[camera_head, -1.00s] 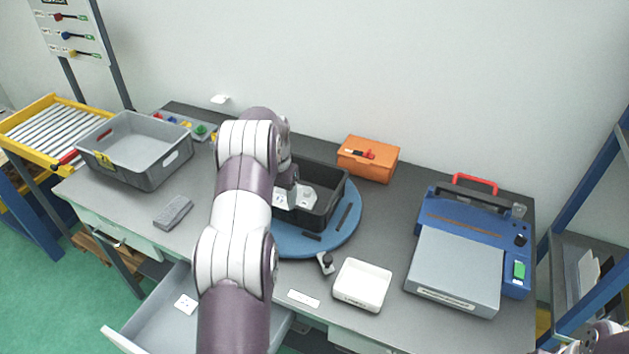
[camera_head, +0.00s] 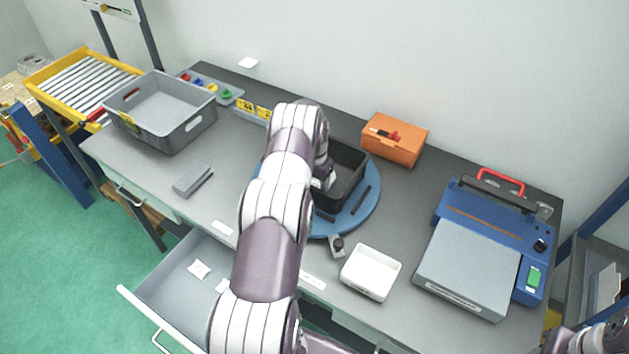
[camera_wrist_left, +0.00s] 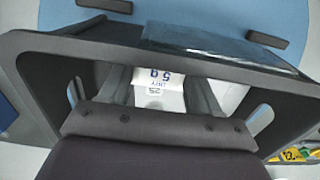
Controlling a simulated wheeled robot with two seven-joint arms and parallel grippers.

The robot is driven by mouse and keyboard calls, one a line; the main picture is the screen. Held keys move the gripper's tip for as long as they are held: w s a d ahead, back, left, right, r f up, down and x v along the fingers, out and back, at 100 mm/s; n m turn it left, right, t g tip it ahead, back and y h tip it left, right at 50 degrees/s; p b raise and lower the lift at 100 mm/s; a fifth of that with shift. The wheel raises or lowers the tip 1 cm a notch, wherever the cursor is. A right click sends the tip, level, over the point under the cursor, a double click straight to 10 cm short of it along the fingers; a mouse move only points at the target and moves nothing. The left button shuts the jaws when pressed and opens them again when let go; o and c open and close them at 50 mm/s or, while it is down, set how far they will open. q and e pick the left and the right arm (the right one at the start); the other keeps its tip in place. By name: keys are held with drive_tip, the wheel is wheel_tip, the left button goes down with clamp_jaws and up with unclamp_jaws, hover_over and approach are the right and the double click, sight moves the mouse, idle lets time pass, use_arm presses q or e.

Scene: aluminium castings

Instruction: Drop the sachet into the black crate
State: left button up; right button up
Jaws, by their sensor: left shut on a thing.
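The black crate (camera_head: 349,192) stands on a round blue board (camera_head: 372,205) in the middle of the bench, partly hidden behind my left arm. My left gripper (camera_wrist_left: 158,88) reaches down into the crate. In the left wrist view it is shut on a white sachet (camera_wrist_left: 157,76) printed with "5 g". The crate's rim (camera_wrist_left: 215,55) shows around the fingers. In the head view the arm hides the sachet. My right gripper is not in view; only a part of my right arm shows at the bottom right corner.
An open drawer (camera_head: 165,290) with white packets lies at the front left. A grey bin (camera_head: 165,140) stands at the back left. An orange box (camera_head: 395,140), a white tray (camera_head: 371,272) and a blue machine (camera_head: 485,240) are to the right.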

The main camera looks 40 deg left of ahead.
use_arm(q)
drive_tip(key=shift+s+b, duration=0.3)
drive_tip(key=shift+w+f+b, duration=0.2)
drive_tip(key=shift+f+b, duration=0.15)
drive_tip(key=shift+f, duration=0.1)
drive_tip(key=o, duration=1)
drive_tip(key=shift+r, duration=0.1)
drive_tip(key=shift+s, duration=0.1)
